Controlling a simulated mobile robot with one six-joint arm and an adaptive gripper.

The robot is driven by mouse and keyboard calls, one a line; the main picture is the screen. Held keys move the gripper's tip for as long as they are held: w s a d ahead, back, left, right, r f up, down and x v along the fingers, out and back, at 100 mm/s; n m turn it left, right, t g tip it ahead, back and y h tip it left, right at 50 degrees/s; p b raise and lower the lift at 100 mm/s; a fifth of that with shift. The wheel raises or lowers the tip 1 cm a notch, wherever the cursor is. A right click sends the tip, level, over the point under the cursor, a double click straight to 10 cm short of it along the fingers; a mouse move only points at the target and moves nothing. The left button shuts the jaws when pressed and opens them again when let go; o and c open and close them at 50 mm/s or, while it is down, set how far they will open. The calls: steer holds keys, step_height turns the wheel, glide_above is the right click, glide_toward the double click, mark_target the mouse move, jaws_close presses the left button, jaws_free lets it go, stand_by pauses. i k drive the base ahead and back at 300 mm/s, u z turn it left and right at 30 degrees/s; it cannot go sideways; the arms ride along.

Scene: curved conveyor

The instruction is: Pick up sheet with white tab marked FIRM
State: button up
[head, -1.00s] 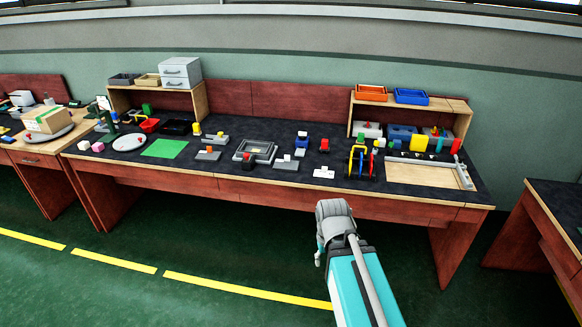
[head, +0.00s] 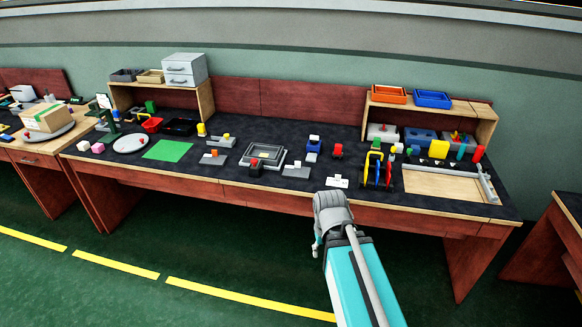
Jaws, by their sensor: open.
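Several small pieces with raised tabs lie along the front of the dark worktop (head: 350,160). A white piece with a small upright tab (head: 338,182) lies near the front edge, just above my arm in the picture. The lettering is too small to read, so I cannot tell which is marked FIRM. My teal and grey arm reaches up from the bottom, its grey joint in front of the bench edge.
A grey stacked frame (head: 263,156) lies mid-bench. Yellow and blue wheel-like parts (head: 377,167) and a shallow wooden tray (head: 445,185) stand right. A green sheet (head: 168,150) and white plate (head: 130,143) lie left. Shelves stand at both back corners. Floor in front is clear.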

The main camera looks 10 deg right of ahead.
mark_target(297, 172)
steer(key=i, duration=1.05)
steer(key=z, duration=0.05)
